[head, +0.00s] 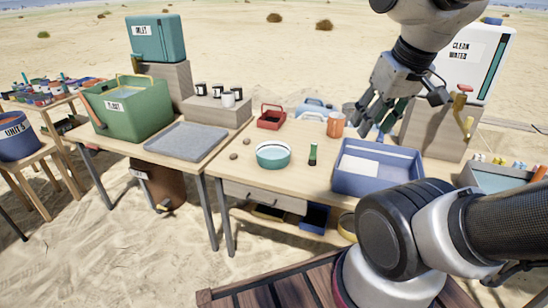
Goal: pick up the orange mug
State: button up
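The orange mug (336,125) stands upright on the wooden table, behind the blue bin and left of my gripper. My gripper (372,128) hangs over the table to the right of the mug, above the back of the blue bin, with its fingers pointing down. The fingers look spread apart, with nothing visible between them. In this view the gripper is apart from the mug; how far apart in depth I cannot tell.
A blue bin (377,168) with a white paper sits in front. A teal bowl (273,154) and a small dark green bottle (312,155) stand left of it. A red tray (271,117) and a pale blue case (316,108) lie behind. A white water container (474,58) stands right.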

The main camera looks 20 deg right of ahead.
aim_at(336, 120)
jog(key=i+j+z, duration=0.3)
jog(key=i+j, duration=0.65)
